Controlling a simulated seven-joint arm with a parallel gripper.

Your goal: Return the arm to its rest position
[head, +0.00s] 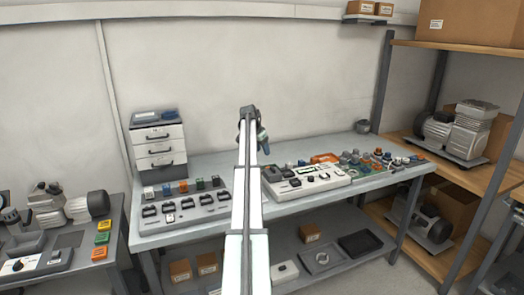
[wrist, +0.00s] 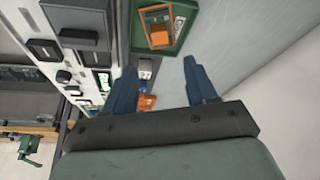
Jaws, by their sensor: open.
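My gripper (wrist: 158,88) is open in the wrist view, its two blue-grey fingers apart with nothing held between them. In the head view my arm reaches forward over the workbench (head: 365,190), and my gripper (head: 263,142) shows small at its far end, above the bench. The fingertips are too small there to make out. In the wrist view a green tray (wrist: 182,38) with an orange item (wrist: 159,33) in it lies beyond the fingers. The arm hides part of the bench middle.
A grey panel (head: 180,210) with black parts and a white panel (head: 300,182) lie on the bench. A drawer unit (head: 158,148) stands at the back left. Several small fittings (head: 378,157) crowd the right end. A wooden shelf (head: 455,165) stands at right.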

